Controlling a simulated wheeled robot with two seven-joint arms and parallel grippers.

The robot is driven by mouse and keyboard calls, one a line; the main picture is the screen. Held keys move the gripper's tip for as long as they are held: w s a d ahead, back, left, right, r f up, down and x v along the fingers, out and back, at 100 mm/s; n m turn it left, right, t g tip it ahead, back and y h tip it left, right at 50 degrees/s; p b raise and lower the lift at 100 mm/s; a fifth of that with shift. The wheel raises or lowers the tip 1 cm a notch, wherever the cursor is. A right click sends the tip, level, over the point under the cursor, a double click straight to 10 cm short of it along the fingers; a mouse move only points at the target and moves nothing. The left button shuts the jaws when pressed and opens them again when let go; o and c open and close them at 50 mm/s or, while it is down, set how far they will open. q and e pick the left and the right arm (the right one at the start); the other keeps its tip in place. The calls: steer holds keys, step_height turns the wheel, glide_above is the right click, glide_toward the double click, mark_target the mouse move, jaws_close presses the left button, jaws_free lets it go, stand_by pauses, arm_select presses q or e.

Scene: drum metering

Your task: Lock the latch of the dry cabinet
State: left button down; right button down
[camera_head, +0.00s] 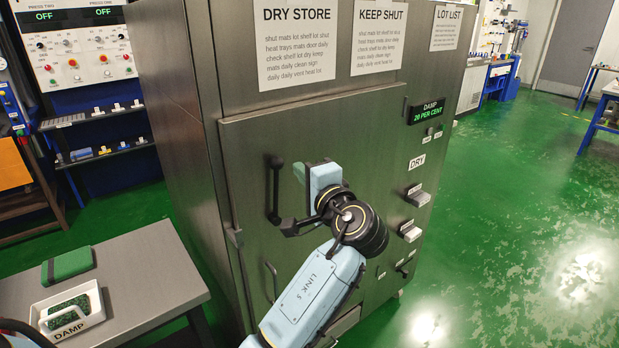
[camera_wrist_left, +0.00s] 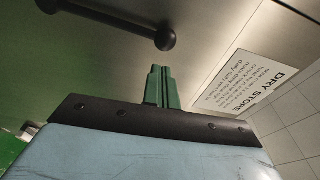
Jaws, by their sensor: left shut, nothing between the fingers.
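Which fitting is the latch I cannot tell for sure. My left gripper (camera_head: 300,172) is just right of the bar's upper part. Its green fingers (camera_wrist_left: 161,72) are shut and empty, and appear apart from the bar. My wrist hides part of the door. My right gripper is out of view.
A smaller dark handle (camera_head: 270,281) is lower on the door. A grey table (camera_head: 150,270) at lower left holds a white DAMP tray (camera_head: 92,318) and a green block (camera_head: 68,265). Green floor is clear at right.

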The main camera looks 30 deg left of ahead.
mark_target(285, 156)
arm_select(q)
steer(key=x, duration=0.5)
steer(key=shift+s, duration=0.1)
